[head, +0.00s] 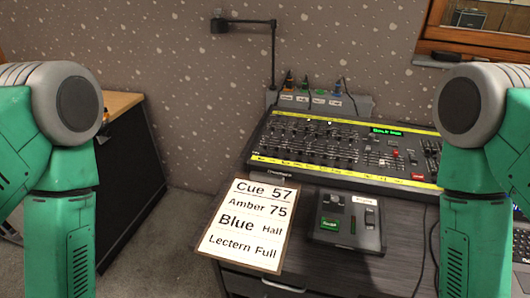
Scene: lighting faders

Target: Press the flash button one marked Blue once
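A lighting console (340,151) with yellow label strips, rows of faders and a small green-lit display (387,131) stands on the dark desk in the head view. The small buttons and the writing on its strips are too small to read, so I cannot tell which one is marked Blue. A white cue card (243,226) in front of the console reads Cue 57, Amber 75, Blue Half or Hall, Lectern Full. My green arms show at the left and right edges, but neither gripper is in view.
A small dark control box (346,221) with a green-lit button sits right of the card. A black lamp arm (247,22) and cable plugs (305,90) are behind the console. A dark cabinet (132,177) stands at left. A cable hangs at right.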

